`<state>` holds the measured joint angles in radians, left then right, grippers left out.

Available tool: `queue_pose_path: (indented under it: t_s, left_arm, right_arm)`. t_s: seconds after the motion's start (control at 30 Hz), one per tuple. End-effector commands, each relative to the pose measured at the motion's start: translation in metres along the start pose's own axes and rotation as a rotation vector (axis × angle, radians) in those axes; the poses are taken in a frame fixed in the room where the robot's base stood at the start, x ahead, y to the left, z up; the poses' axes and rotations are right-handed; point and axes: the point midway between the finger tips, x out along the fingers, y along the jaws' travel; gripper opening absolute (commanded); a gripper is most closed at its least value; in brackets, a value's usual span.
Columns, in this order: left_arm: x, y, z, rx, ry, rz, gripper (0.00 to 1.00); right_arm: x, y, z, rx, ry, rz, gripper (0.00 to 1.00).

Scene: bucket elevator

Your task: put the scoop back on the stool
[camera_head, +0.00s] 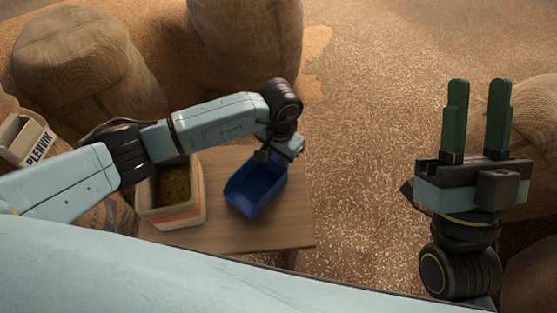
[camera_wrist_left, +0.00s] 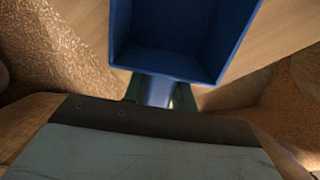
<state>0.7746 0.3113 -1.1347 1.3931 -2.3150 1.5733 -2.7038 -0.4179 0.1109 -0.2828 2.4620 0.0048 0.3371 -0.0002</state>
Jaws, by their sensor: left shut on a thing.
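The blue scoop (camera_head: 257,188) is over the right part of the wooden stool (camera_head: 230,238) in the head view, its open hollow facing up. I cannot tell whether it touches the stool top. My left gripper (camera_head: 283,151) is at the scoop's far end, mostly hidden by the wrist. In the left wrist view the scoop (camera_wrist_left: 180,62) fills the top middle, and its handle (camera_wrist_left: 158,92) lies between the fingers of my left gripper (camera_wrist_left: 160,95). My right gripper (camera_head: 479,115) is open and empty, pointing up at the right, away from the stool.
A whitish-orange bin (camera_head: 172,216) with yellowish-brown contents stands on the stool, left of the scoop. Large sacks (camera_head: 88,62) stand behind. A box lettered PLENVIK (camera_head: 36,147) is at the far left. Grain-covered floor (camera_head: 365,170) lies right of the stool.

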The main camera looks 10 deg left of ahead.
Motion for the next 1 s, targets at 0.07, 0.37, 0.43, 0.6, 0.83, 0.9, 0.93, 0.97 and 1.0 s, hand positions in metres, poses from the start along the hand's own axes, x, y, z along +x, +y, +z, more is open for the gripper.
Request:
queue_pose_path:
  t_s: [0.07, 0.37, 0.43, 0.6, 0.83, 0.9, 0.93, 0.97, 1.0]
  left_arm:
    - [0.005, 0.0002, -0.0007, 0.0, 0.001, 0.0, 0.0]
    - [0.0051, -0.0001, -0.0008, 0.001, 0.002, -0.001, 0.0]
    - [0.0069, -0.0002, -0.0008, 0.001, 0.002, -0.001, 0.0]
    - [0.0077, -0.0001, -0.0004, 0.0, 0.001, -0.001, 0.39]
    - [0.0075, 0.0, -0.0004, 0.0, 0.001, -0.001, 0.49]
    - [0.0075, 0.0, -0.0004, 0.0, 0.001, -0.001, 0.49]
    - [0.0074, 0.0, -0.0004, 0.0, 0.001, 0.0, 0.49]
    - [0.0072, 0.0, -0.0004, 0.0, 0.001, 0.0, 0.49]
    - [0.0066, 0.0, -0.0004, 0.0, 0.001, 0.0, 0.49]
  right_arm:
    - [-0.0016, -0.0002, -0.0021, 0.0, 0.028, -0.001, 0.36]
    - [-0.0015, -0.0002, -0.004, 0.0, 0.039, -0.001, 0.36]
    - [-0.0027, -0.0002, -0.0058, 0.0, 0.058, -0.001, 0.36]
    - [-0.0029, -0.0003, -0.0085, 0.0, 0.079, -0.002, 0.36]
    - [-0.0027, -0.0003, -0.0081, 0.0, 0.077, -0.002, 0.36]
    - [-0.0027, -0.0003, -0.0079, 0.0, 0.076, -0.002, 0.36]
    - [-0.0026, -0.0003, -0.0079, 0.0, 0.076, -0.002, 0.36]
    - [-0.0025, -0.0003, -0.0079, 0.0, 0.075, -0.002, 0.36]
    - [-0.002, -0.0003, -0.0079, 0.0, 0.072, -0.002, 0.36]
